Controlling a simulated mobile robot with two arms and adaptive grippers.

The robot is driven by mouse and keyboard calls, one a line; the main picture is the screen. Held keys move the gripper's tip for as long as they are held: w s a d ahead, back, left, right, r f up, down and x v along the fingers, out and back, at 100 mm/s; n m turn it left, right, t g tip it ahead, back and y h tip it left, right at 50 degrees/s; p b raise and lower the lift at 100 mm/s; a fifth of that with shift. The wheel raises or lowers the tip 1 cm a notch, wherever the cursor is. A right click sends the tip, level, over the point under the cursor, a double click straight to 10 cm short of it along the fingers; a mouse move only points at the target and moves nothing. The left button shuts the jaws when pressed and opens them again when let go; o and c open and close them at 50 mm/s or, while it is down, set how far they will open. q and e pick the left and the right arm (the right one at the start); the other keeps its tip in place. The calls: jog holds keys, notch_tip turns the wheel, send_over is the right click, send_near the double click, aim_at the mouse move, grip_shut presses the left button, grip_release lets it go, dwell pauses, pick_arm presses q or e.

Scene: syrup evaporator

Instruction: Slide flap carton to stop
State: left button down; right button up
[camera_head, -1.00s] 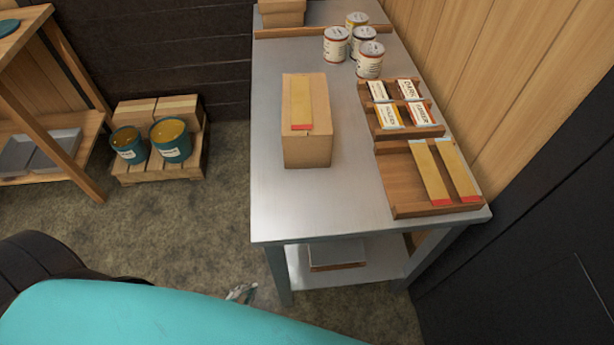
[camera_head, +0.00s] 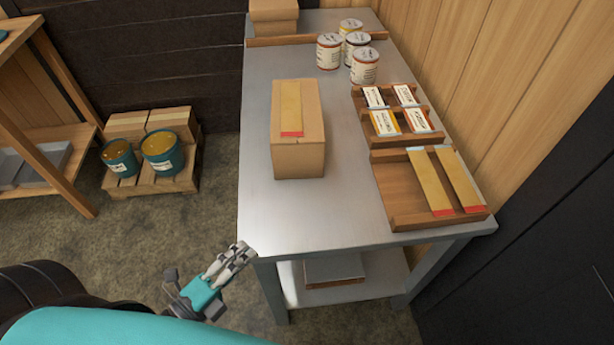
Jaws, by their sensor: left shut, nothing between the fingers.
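The flap carton (camera_head: 298,158) is a brown box standing on the metal table (camera_head: 310,215). A yellow tape strip with a red end (camera_head: 290,108) lies along its top. A wooden stop rail (camera_head: 310,40) runs across the far part of the table, with bare tabletop between it and the carton. My left gripper (camera_head: 240,252) is at the table's near left corner, low and well short of the carton. Its fingers are together and empty. My right gripper is out of view.
Several cans (camera_head: 364,66) stand right of and beyond the carton. A wooden label tray (camera_head: 397,118) and a tray with two tape strips (camera_head: 398,206) sit along the right side. Stacked cartons (camera_head: 274,14) stand behind the rail. Two teal buckets (camera_head: 161,155) are on a floor pallet.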

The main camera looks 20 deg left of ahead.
pick_arm(q)
jog(key=shift+r+p+x, duration=0.25)
jog(key=shift+p+x, duration=0.05)
jog(key=shift+x, duration=0.7)
jog(key=p+x, duration=0.1)
jog(key=x, duration=0.6)
jog(key=shift+w+f+p, duration=0.1)
jog(key=shift+w+p, duration=0.2)
jog(key=shift+p, duration=0.05)
jog(key=p, duration=0.2)
send_near(314, 169)
jog(key=d, duration=0.1)
jog(key=w+d, duration=0.1)
jog(key=d, duration=0.1)
jog(key=shift+d, duration=0.2)
jog(key=shift+w+a, duration=0.15)
jog(key=shift+w, duration=0.45)
jog(key=shift+w+a, duration=0.2)
jog(key=shift+w, duration=0.45)
jog(key=shift+w+a, duration=0.4)
jog(key=shift+w, duration=0.3)
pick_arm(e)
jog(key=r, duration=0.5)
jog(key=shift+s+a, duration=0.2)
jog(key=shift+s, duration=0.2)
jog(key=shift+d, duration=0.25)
